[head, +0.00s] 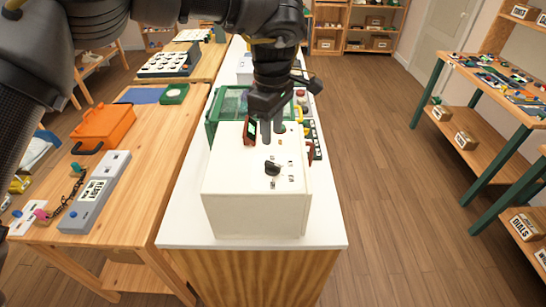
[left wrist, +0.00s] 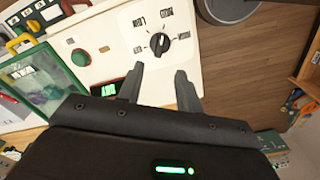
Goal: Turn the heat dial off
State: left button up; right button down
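A cream box (head: 255,206) stands on the white-topped counter. On its top is a black dial (head: 271,168) with several small printed labels around it. In the left wrist view the dial (left wrist: 159,42) lies just beyond the fingertips; I cannot tell for sure which label it points to. My left gripper (head: 272,140) hangs over the box, fingers down, on the far side of the dial and apart from it. In the left wrist view the left gripper (left wrist: 160,75) is open, with nothing between its fingers. My right gripper is not in view.
A green-framed case (head: 230,100) stands behind the box. A green round button (left wrist: 80,57) sits on the panel near the dial. On the left table are an orange toolbox (head: 103,127) and a grey device (head: 95,190). The floor to the right is clear.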

aim_at(272, 163)
pick_arm(q)
notch_tip(272, 163, down, 10)
jog(key=shift+r+p, duration=0.1)
jog(key=shift+p, duration=1.1)
grip_shut()
